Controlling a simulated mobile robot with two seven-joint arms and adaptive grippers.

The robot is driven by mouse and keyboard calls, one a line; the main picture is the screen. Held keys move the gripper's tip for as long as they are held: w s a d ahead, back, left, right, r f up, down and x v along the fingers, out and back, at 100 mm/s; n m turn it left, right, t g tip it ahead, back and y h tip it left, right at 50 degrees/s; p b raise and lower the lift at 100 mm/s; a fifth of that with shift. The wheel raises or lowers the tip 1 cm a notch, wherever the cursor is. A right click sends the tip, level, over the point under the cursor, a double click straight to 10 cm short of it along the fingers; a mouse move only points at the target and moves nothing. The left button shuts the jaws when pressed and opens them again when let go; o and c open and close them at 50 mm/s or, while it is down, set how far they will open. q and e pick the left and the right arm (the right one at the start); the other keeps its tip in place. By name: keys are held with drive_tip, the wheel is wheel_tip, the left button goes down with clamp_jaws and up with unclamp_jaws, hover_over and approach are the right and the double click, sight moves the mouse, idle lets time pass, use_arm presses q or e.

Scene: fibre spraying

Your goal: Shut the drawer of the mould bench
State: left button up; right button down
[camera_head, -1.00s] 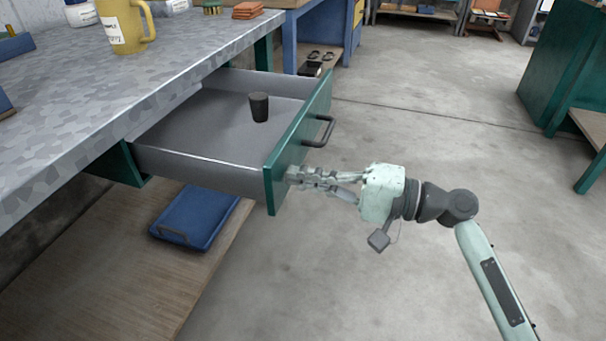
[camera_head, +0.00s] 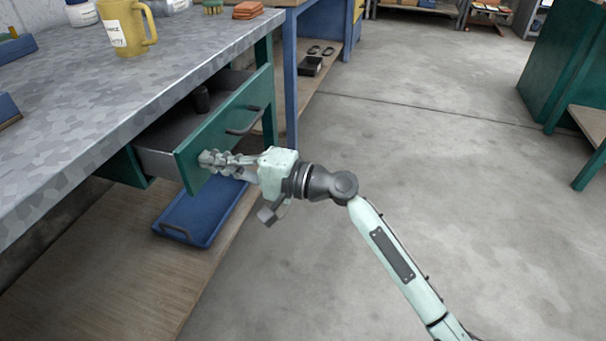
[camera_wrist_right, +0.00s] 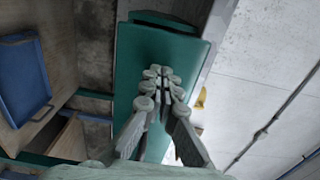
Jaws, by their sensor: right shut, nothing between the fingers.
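The drawer (camera_head: 225,120) has a green front with a dark bar handle (camera_head: 244,121) and stands partly open under the bench top (camera_head: 90,95). A small dark cup (camera_head: 201,99) stands inside it near the back. My right gripper (camera_head: 205,158) is shut and empty, with its fingertips at the lower near end of the drawer front, apparently touching it. In the right wrist view the closed fingertips (camera_wrist_right: 160,74) lie over the green drawer front (camera_wrist_right: 180,60). My left gripper is not in view.
A blue tray (camera_head: 172,231) lies on the wooden lower shelf (camera_head: 110,255) below the drawer. A yellow mug (camera_head: 127,28) and orange blocks (camera_head: 247,10) stand on the bench top. The concrete floor to the right is clear.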

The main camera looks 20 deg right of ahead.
drive_tip(key=x, duration=0.9)
drive_tip(key=shift+w+a, duration=0.25)
drive_tip(key=shift+a, duration=0.05)
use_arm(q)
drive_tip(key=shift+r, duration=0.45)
use_arm(e)
drive_tip(key=shift+w+a, duration=0.1)
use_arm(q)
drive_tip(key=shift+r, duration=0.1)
use_arm(e)
drive_tip(key=shift+r, duration=0.15)
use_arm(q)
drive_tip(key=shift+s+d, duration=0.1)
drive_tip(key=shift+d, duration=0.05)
